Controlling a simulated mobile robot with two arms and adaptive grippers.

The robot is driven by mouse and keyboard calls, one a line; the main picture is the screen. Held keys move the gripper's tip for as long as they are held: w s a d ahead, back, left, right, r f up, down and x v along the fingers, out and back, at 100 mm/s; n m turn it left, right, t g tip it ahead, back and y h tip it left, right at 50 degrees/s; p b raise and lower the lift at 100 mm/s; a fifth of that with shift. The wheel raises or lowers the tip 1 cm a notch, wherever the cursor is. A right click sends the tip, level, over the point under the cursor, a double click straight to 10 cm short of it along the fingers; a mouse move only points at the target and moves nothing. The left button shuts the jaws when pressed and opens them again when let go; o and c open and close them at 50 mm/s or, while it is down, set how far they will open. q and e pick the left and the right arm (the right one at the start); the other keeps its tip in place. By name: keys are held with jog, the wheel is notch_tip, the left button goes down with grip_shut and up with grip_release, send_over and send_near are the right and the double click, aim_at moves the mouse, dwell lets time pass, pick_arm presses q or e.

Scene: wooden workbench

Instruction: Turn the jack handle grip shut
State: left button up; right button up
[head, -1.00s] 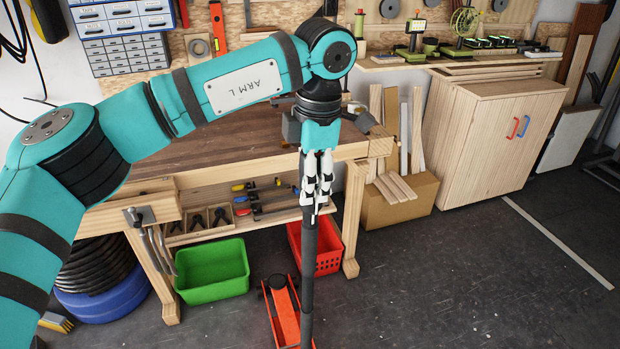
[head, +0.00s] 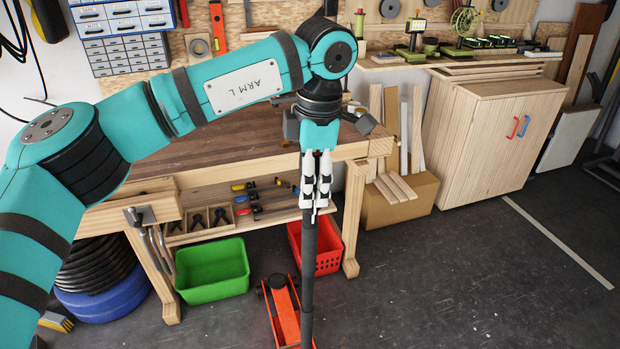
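The orange-red floor jack (head: 285,318) sits on the floor at the bottom middle of the head view. Its long dark handle (head: 308,275) stands upright, with the thicker black grip (head: 310,235) at the top. My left gripper (head: 315,198) points straight down over the handle. Its white and black fingers are closed on either side of the upper end of the grip, which they partly hide. My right gripper is not in view.
The wooden workbench (head: 215,142) stands behind the handle. A green bin (head: 212,272) and a red crate (head: 330,262) are on the floor under it. A cardboard box (head: 400,205) and a wooden cabinet (head: 480,145) stand at right. The floor at right front is clear.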

pick_arm(q)
jog(key=shift+r, duration=0.15)
jog(key=r, duration=0.7)
jog(key=d+r, duration=0.1)
jog(key=r, duration=0.3)
jog(key=shift+s+r, duration=0.25)
jog(key=shift+r, duration=0.05)
